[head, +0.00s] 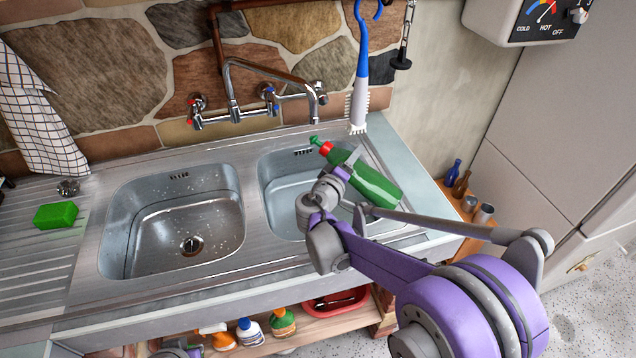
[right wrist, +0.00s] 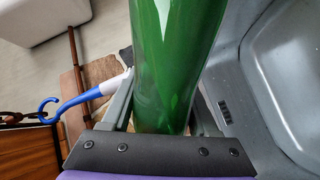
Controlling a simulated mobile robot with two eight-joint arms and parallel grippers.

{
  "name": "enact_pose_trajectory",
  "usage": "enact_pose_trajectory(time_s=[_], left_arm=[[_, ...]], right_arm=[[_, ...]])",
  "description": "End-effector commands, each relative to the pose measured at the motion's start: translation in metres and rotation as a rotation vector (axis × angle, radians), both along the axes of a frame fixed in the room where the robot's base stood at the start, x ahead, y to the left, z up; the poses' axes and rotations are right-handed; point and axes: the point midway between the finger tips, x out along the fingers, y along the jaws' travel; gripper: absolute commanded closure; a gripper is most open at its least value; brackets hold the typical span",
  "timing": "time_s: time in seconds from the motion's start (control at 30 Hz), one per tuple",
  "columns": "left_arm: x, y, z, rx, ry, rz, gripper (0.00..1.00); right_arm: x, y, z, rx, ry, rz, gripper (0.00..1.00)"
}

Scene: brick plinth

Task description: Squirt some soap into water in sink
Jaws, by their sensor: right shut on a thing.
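A green soap bottle (head: 372,185) with a red cap and green nozzle is held tilted over the right sink basin (head: 290,200). Its nozzle points to the upper left, toward the faucet. My right gripper (head: 343,172) is shut on the bottle's body. In the right wrist view the green bottle (right wrist: 178,60) stands between the fingers. The right basin has a smooth, pale surface that looks like water. The left basin (head: 150,225) shows its drain and droplets. A small grey part at the bottom edge may be my left gripper (head: 178,350); its fingers are not clear.
The faucet (head: 240,95) is on the stone wall behind the basins. A blue-handled brush (head: 360,80) hangs close behind the bottle. A green sponge (head: 56,215) lies on the left drainboard. Several bottles and a red tray (head: 335,300) are on the shelf below.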

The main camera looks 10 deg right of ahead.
Motion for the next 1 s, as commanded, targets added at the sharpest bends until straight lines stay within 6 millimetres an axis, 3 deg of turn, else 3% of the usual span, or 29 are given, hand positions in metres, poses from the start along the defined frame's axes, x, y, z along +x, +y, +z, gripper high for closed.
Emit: enact_pose_trajectory(time_s=[1.0], left_arm=[[-0.0016,0.0,-0.0069,0.0,0.003,0.0,1.0]], right_arm=[[-0.0017,-0.002,-0.0061,-0.05,0.04,-0.002,1.0]])
